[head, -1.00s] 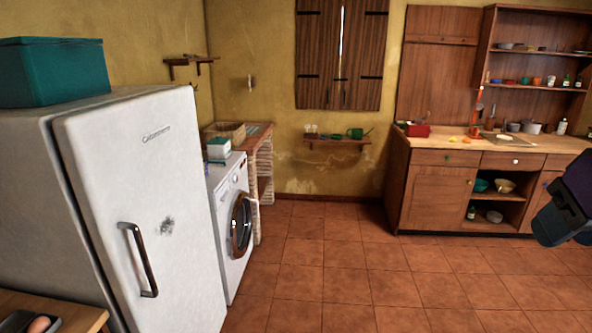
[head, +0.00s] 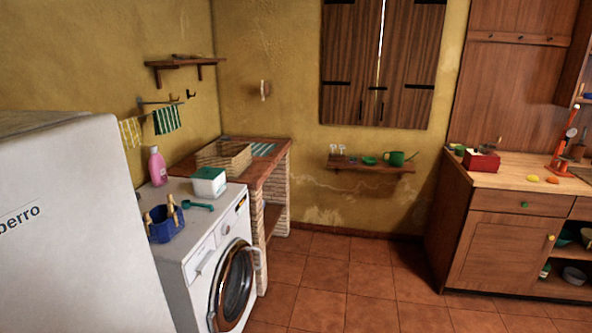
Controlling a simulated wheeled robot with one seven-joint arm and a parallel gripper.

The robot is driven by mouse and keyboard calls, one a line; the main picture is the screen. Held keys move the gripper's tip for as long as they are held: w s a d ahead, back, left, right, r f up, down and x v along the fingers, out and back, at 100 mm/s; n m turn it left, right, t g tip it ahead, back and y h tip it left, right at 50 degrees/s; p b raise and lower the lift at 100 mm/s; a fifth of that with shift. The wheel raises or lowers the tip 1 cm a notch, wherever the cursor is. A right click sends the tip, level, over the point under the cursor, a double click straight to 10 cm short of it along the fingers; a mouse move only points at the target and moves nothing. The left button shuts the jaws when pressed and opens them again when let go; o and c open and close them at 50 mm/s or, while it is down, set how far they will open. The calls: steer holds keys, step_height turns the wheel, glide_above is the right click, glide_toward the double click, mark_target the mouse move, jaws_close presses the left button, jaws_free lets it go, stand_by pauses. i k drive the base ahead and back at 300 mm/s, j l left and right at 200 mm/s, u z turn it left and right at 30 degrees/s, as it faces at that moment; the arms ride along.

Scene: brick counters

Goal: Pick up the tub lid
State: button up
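A small box-shaped tub (head: 209,187) stands on top of the white washing machine, near its back. It is white and green. A green scoop (head: 198,205) lies on the machine just in front of the tub. My gripper is not in view now.
The washing machine (head: 205,237) also holds a blue peg basket (head: 163,222) and a pink bottle (head: 157,166). The white fridge (head: 75,230) blocks the left foreground. A brick counter (head: 277,190) with a wicker basket (head: 224,157) stands behind. The tiled floor (head: 345,285) is clear.

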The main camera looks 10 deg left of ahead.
mark_target(205, 173)
steer(key=i+u, duration=0.2)
steer(key=i, duration=0.7)
steer(key=i+l+u, duration=0.15)
steer(key=i, duration=0.75)
steer(key=i+u, duration=0.95)
steer(key=i+l+u, duration=0.3)
steer(key=u, duration=0.2)
steer(key=i+l+u, duration=0.2)
steer(key=i+u, duration=0.15)
steer(key=i, duration=0.15)
